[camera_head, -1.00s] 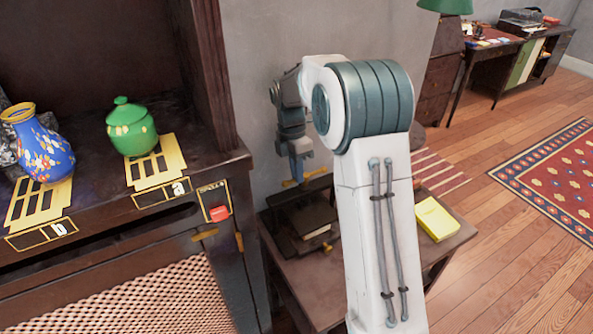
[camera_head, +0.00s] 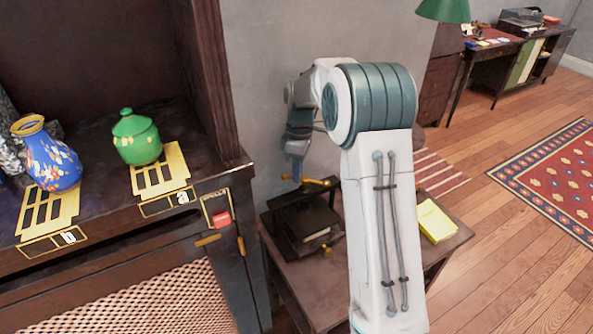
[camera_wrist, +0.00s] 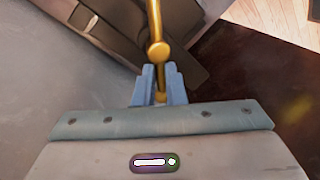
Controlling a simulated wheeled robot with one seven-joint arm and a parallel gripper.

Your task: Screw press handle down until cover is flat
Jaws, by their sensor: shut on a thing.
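The press is a dark frame (camera_head: 285,212) on the small wooden table, with a dark book-like block (camera_head: 309,228) inside it showing pale page edges. Its brass handle (camera_head: 317,182) is a bar with knobbed ends on top of the frame. In the wrist view the brass handle (camera_wrist: 157,50) runs down from the top edge, and its near end lies between my two blue fingers. My gripper (camera_wrist: 161,82) is shut on that end; it also shows above the press in the head view (camera_head: 297,178). I cannot tell whether the cover is flat.
A yellow pad (camera_head: 436,221) lies at the table's right side. My arm hides part of the table (camera_head: 310,277). The cabinet at left holds a green lidded pot (camera_head: 137,140) and a blue floral vase (camera_head: 52,162). A grey wall is close behind the press.

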